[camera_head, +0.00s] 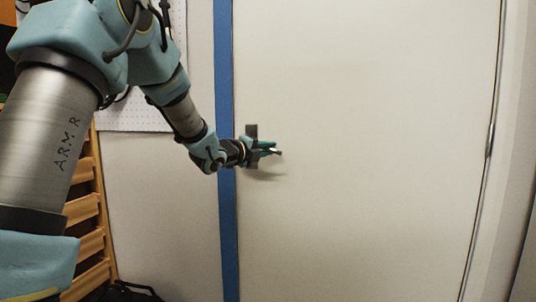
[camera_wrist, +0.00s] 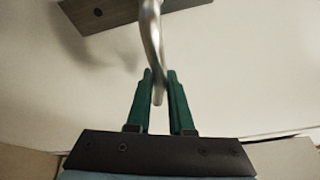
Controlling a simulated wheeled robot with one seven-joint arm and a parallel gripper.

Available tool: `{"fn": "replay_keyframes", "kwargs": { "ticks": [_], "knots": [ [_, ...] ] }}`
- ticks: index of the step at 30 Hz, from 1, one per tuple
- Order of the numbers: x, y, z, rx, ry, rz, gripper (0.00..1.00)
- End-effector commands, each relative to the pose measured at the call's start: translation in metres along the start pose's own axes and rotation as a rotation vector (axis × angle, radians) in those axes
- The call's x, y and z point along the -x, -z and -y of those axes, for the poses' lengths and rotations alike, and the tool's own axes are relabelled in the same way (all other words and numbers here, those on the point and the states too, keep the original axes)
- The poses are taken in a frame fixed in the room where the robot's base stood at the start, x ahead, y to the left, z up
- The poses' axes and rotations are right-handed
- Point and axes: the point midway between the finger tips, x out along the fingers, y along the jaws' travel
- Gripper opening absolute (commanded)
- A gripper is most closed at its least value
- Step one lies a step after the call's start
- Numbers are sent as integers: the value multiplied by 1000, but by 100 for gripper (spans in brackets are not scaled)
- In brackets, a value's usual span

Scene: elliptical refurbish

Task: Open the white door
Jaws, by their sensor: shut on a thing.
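The white door (camera_head: 370,130) fills the middle and right of the head view and looks closed. Its door handle (camera_wrist: 152,40) is a curved metal lever on a dark plate, seen at the top of the wrist view; the plate (camera_head: 251,131) also shows at the door's left side in the head view. My gripper (camera_wrist: 160,82) has green fingers, one on each side of the lever's end. It is shut on the lever. In the head view my gripper (camera_head: 272,150) is at the handle, and the lever itself is mostly hidden there.
A blue vertical strip (camera_head: 226,230) runs along the door's left edge. A wooden slatted rack (camera_head: 92,240) stands at the lower left, with a white pegboard (camera_head: 140,115) behind my arm. Dark cables or objects (camera_head: 135,291) lie on the floor near the rack.

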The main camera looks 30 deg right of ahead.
Motion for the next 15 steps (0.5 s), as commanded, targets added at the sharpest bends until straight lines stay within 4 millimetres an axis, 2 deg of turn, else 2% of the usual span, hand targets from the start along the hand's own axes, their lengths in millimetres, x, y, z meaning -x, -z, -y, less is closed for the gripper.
{"fn": "replay_keyframes", "kwargs": {
  "ticks": [1, 15],
  "knots": [
    [0, 2, -9, -36, -13, -1, 0],
    [2, 2, -31, -349, -145, -27, 0]
  ]
}}
